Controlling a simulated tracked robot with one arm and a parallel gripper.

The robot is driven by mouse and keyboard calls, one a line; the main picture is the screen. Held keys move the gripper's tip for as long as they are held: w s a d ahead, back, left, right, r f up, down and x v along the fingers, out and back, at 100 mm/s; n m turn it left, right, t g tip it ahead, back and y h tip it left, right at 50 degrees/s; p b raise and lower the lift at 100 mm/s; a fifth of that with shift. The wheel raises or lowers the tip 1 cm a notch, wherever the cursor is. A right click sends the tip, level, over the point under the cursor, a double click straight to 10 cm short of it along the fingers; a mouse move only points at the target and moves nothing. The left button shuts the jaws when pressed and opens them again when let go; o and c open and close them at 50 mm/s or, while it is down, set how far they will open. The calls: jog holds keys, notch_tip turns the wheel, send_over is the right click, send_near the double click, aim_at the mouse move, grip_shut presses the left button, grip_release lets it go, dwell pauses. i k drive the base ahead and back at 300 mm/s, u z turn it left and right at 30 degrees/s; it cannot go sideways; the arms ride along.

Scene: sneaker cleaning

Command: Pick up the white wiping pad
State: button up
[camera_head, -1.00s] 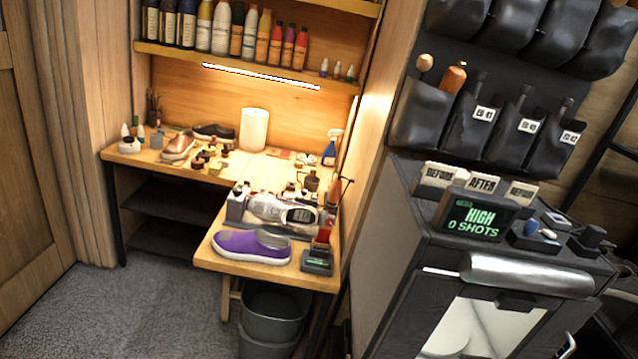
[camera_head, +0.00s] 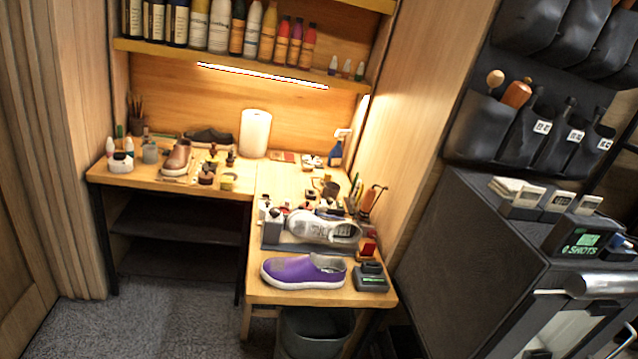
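I cannot make out for certain which thing is the white wiping pad. A flat pale stack (camera_head: 508,187), which may be folded cloths or pads, lies on top of the dark cabinet at the right. Small whitish items (camera_head: 312,160) lie at the back of the wooden bench (camera_head: 275,185), too small to tell apart. A white upright roll (camera_head: 255,133) stands at the back. A white-grey sneaker (camera_head: 322,228) and a purple slip-on shoe (camera_head: 303,272) sit at the bench's near end. My gripper is not in view.
The dark cabinet (camera_head: 455,235) stands right of the bench, with a small display (camera_head: 580,240) and card holders on top. A grey bin (camera_head: 315,330) is under the bench. A bottle shelf (camera_head: 230,65) hangs above. The grey carpet at the lower left is clear.

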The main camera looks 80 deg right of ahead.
aim_at(287, 201)
jog(key=z, duration=0.05)
jog(key=i, duration=1.9)
jog(key=z, duration=3.35)
jog(key=i, duration=1)
jog(key=u, duration=0.1)
